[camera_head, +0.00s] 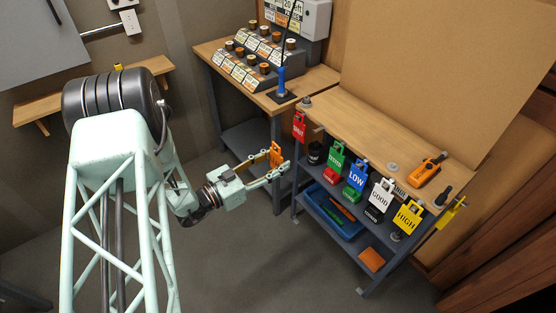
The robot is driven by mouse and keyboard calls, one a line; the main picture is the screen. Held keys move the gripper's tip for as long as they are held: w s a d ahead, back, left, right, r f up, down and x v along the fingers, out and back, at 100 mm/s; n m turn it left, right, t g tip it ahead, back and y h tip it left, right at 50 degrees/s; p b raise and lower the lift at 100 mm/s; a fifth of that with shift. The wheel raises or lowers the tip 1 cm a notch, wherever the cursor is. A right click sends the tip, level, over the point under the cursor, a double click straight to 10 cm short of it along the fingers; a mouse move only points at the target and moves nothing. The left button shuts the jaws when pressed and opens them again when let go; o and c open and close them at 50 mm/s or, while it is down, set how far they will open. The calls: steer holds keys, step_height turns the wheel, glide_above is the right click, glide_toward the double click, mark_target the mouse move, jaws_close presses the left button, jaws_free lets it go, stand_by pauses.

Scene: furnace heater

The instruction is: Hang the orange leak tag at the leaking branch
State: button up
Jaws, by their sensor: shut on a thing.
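My gripper (278,166) reaches to the right in the middle of the picture, in front of the gap between the two benches. It is shut on an orange tag (275,154), which stands upright between its fingertips. The tag is held in the air, apart from the benches as far as I can tell. The fingers hide part of it. I cannot make out a leaking branch in this view.
A row of tags hangs along the right bench (375,135): red (299,126), green (336,156), blue (357,174), white (381,193) and yellow (408,215). A blue tray (330,212) sits on its shelf. An orange meter (428,170) lies on top. The floor in front is clear.

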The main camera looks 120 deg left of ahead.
steer(key=shift+v, duration=0.95)
steer(key=shift+s+d, duration=0.15)
steer(key=shift+d, duration=0.05)
steer(key=shift+b+v, duration=0.4)
steer(key=shift+v, duration=1.15)
stand_by(1.2)
